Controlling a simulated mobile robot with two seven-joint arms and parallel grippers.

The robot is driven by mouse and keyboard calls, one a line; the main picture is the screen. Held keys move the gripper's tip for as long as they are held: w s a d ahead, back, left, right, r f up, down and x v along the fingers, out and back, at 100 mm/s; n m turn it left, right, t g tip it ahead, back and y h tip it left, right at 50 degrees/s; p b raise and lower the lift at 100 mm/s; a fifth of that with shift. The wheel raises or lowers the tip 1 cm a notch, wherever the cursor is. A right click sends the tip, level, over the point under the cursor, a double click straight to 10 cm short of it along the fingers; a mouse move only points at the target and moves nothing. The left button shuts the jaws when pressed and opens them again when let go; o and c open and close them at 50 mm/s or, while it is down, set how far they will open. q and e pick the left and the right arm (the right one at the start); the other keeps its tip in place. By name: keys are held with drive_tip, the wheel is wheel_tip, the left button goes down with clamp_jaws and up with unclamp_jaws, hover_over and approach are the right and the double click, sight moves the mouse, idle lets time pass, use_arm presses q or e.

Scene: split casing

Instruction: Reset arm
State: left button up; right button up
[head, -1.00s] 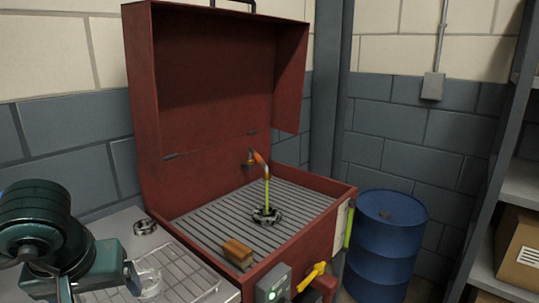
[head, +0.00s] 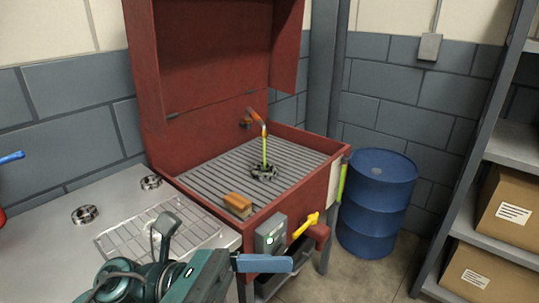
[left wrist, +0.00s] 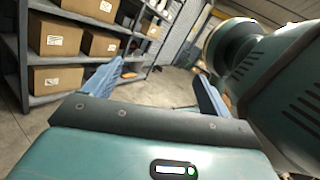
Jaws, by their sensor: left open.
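My left gripper (head: 262,263) is at the bottom middle of the head view, in front of the red parts washer (head: 336,163). Its blue fingers show apart in the left wrist view (left wrist: 158,74), with nothing between them. One round metal part (head: 85,214) and another (head: 151,182) lie on the grey bench, left of the washer. A further dark metal part (head: 263,172) sits on the washer's slatted floor, under the green stream from the orange-tipped spout. My right gripper is in neither view.
A wire rack (head: 196,231) lies on the bench, partly behind my arm. A brown brush (head: 237,205) rests in the washer. A yellow lever (head: 305,226) sticks out in front. A blue drum (head: 378,205) and shelves with boxes (head: 505,216) stand right. Open floor shows between them.

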use_arm(q)
drive_tip(key=w+a+f+n+t+y, duration=0.35)
drive_tip(key=n+t, duration=0.35)
drive_tip(key=n, duration=0.5)
drive_tip(key=w+a+f+n+t+y+p, duration=0.15)
drive_tip(key=w+f+n+t+y, duration=0.35)
drive_tip(key=n, duration=0.7)
drive_tip(key=w+a+f+n+t+y, duration=0.1)
drive_tip(key=w+a+f+n+t, duration=0.2)
drive_tip(key=n+t, duration=0.7)
drive_tip(key=s+a+f+n+g+y, duration=0.2)
drive_tip(key=s+f+n+g, duration=0.1)
drive_tip(key=s+f+n, duration=0.1)
drive_tip(key=s+a+f+n+g+y, duration=0.1)
drive_tip(key=s+f+n+g+y, duration=0.1)
drive_tip(key=f+n, duration=0.4)
drive_tip(key=s+a+f+n+g+y, duration=0.2)
drive_tip(key=s+f+n+g, duration=0.2)
drive_tip(key=f, duration=0.6)
drive_tip(key=shift+s+a+n+y, duration=0.35)
drive_tip(key=shift+s+n, duration=0.35)
drive_tip(key=shift+s, duration=0.25)
drive_tip(key=shift+c, duration=0.2)
